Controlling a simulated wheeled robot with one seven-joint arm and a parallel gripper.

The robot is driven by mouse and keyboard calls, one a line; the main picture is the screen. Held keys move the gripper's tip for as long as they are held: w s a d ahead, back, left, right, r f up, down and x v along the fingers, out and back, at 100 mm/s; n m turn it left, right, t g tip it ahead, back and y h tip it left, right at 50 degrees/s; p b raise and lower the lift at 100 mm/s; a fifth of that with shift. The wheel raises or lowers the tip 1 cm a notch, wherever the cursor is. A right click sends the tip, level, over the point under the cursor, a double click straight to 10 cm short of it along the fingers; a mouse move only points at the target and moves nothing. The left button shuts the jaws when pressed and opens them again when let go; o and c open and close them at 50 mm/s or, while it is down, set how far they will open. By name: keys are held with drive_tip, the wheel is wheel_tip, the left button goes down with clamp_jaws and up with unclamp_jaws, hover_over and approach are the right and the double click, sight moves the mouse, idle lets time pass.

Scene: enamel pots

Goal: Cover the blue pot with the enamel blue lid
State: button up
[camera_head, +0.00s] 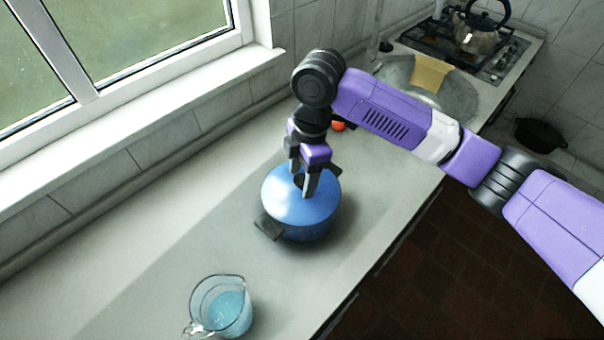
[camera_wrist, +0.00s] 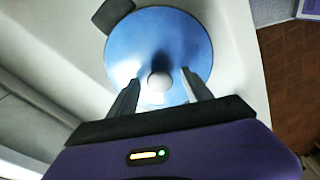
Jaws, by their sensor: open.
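The blue enamel lid (camera_head: 292,205) sits on top of the blue pot (camera_head: 308,233) on the counter, covering its opening. My gripper (camera_head: 306,190) is right above the lid. In the wrist view its two fingers (camera_wrist: 160,87) are apart, one on each side of the knob, with gaps between. The pot body is mostly hidden under the lid; one dark handle (camera_head: 268,227) shows at the front left.
A glass measuring jug (camera_head: 222,306) with blue liquid stands at the front left of the counter (camera_head: 150,290). A red object (camera_head: 338,126) lies behind my gripper. A sink with a yellow cloth (camera_head: 430,72) and a stove with a kettle (camera_head: 476,36) are at the back.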

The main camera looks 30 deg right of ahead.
drive_tip(key=shift+d+r+b, duration=0.25)
drive_tip(key=shift+r+b, duration=0.1)
drive_tip(key=shift+r, duration=1.6)
drive_tip(key=shift+d+r+b, duration=0.2)
drive_tip(key=shift+r+b, duration=0.15)
drive_tip(key=shift+r, duration=1.6)
